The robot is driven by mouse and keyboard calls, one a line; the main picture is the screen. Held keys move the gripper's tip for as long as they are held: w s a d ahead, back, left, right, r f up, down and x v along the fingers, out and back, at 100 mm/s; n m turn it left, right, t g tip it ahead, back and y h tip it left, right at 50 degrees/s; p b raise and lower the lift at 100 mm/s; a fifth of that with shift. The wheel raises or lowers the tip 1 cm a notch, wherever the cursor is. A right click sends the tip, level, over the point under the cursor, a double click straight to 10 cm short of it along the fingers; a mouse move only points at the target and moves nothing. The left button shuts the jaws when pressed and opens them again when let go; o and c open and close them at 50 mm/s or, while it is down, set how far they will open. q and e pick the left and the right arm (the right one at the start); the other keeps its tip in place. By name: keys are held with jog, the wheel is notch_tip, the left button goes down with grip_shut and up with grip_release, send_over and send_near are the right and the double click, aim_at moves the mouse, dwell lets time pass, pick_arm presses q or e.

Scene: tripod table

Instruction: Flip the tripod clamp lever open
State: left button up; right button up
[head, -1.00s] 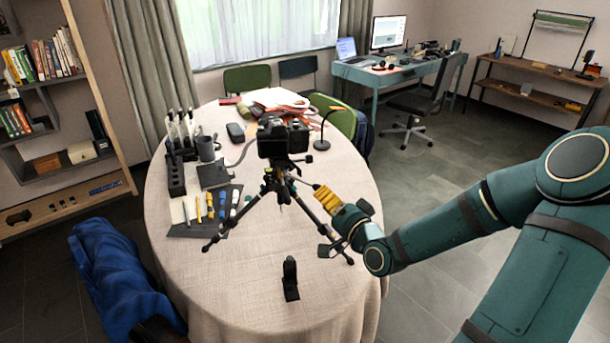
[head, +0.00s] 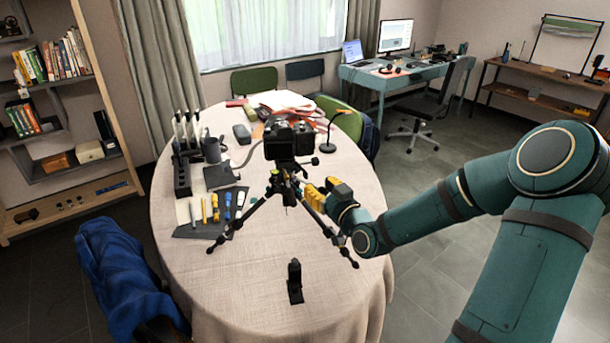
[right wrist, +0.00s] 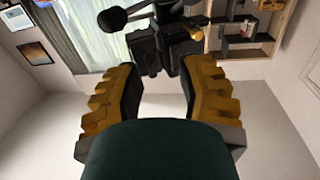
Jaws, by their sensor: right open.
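The black tripod (head: 262,210) stands on the round table with its legs spread and carries a dark camera (head: 283,143). Its head (head: 284,172) has small levers and knobs; I cannot tell for certain which is the clamp lever. My right gripper (head: 308,190), with yellow ribbed fingers, is open just right of the tripod head. In the right wrist view, the gripper (right wrist: 160,78) has its two fingers wide apart with nothing between them. The dark tripod head (right wrist: 147,50) and a knobbed handle (right wrist: 120,15) lie beyond the fingertips. My left gripper is out of view.
The tablecloth-covered table (head: 235,290) has free room at the front around a small black stand (head: 295,283). A dark mat with several tools (head: 214,207) lies left of the tripod. A desk lamp (head: 329,135) and papers (head: 280,100) are behind.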

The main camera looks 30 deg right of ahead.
aim_at(307, 174)
jog(key=w, duration=0.4)
jog(key=w+b, duration=0.1)
jog(key=w, duration=0.3)
jog(key=shift+d, duration=0.2)
jog(key=shift+s, duration=0.1)
grip_shut()
